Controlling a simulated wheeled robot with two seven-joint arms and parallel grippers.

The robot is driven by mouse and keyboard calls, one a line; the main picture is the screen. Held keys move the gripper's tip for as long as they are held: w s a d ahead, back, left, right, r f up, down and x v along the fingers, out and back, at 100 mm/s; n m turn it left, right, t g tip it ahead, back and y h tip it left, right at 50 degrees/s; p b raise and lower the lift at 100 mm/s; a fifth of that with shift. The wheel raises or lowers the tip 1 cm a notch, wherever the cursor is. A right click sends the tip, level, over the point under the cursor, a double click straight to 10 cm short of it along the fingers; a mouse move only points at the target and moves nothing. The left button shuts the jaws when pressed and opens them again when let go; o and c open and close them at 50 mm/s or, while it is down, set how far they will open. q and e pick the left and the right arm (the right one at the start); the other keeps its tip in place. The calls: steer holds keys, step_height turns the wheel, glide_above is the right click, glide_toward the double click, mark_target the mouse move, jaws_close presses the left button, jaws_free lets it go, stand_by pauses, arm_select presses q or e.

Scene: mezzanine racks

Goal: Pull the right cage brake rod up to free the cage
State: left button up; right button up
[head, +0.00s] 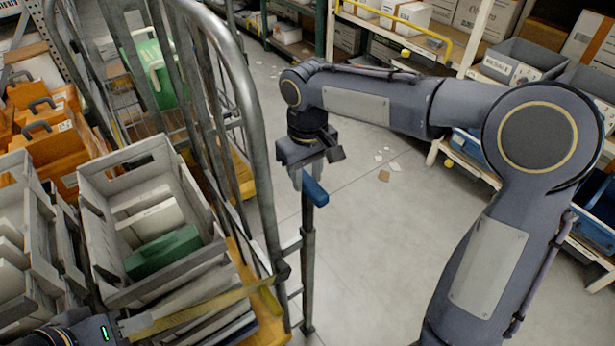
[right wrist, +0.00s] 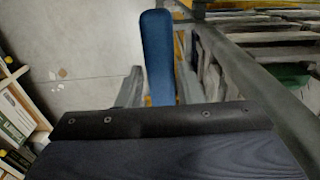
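The brake rod's blue handle (head: 315,191) tops an upright grey post (head: 308,250) at the cage's right corner. In the right wrist view the blue handle (right wrist: 157,50) stands between the two grey fingers, with narrow gaps; contact is not clear. The cage (head: 262,130) has curved grey tube sides and stands left of my right arm.
A grey crate (head: 88,200) with white boxes and a green item stands left of the cage's side. Orange cases (head: 50,130) lie farther left. Racks with bins (head: 520,62) line the right. The floor (head: 370,230) between is open, with a few scraps.

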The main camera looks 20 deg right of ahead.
steer(key=shift+o, duration=1.2)
steer(key=shift+s, duration=0.15)
steer(key=shift+o, duration=0.2)
steer(key=shift+f, duration=0.1)
step_height(320, 180, up, 7)
steer(key=shift+r, duration=0.4)
steer(key=shift+d, duration=0.1)
